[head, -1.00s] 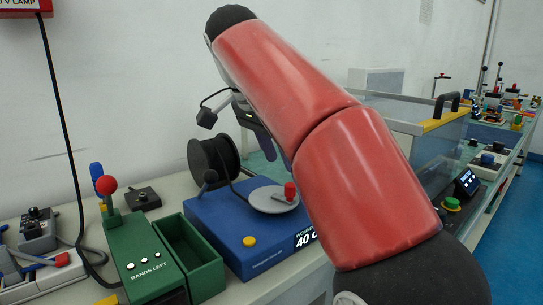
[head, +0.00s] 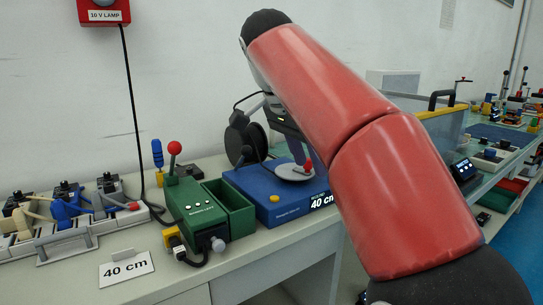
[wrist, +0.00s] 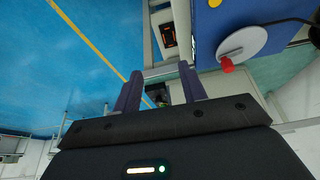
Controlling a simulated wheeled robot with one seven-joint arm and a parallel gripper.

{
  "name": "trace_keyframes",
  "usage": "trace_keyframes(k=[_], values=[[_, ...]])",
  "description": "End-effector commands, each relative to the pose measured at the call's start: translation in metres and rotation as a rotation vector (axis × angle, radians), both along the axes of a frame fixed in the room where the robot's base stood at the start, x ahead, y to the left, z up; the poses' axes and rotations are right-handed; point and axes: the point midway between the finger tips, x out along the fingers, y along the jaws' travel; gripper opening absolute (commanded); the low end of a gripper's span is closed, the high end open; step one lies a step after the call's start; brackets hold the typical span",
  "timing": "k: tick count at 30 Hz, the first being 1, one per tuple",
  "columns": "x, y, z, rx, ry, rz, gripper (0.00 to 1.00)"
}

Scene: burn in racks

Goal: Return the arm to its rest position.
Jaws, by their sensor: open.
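My red arm crosses the head view from the lower right toward the upper middle. My gripper (head: 308,152) is mostly hidden behind the arm there, above the back of the blue machine. In the wrist view my gripper (wrist: 158,95) shows two dark purple fingers spread apart with nothing between them.
A green box (head: 197,212) with a red-knobbed lever stands left of the blue machine. A 40 cm card (head: 126,268) stands at the bench front. A red lamp box (head: 104,12) hangs on the wall. Clear-sided bin (head: 440,125) and another bench lie right.

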Motion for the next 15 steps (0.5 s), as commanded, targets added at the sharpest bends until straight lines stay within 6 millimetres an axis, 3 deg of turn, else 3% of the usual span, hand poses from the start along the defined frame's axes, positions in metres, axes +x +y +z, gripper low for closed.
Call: trace_keyframes(k=[15], values=[[-0.026,-0.033,-0.027,0.018,0.029,0.241,0.42]])
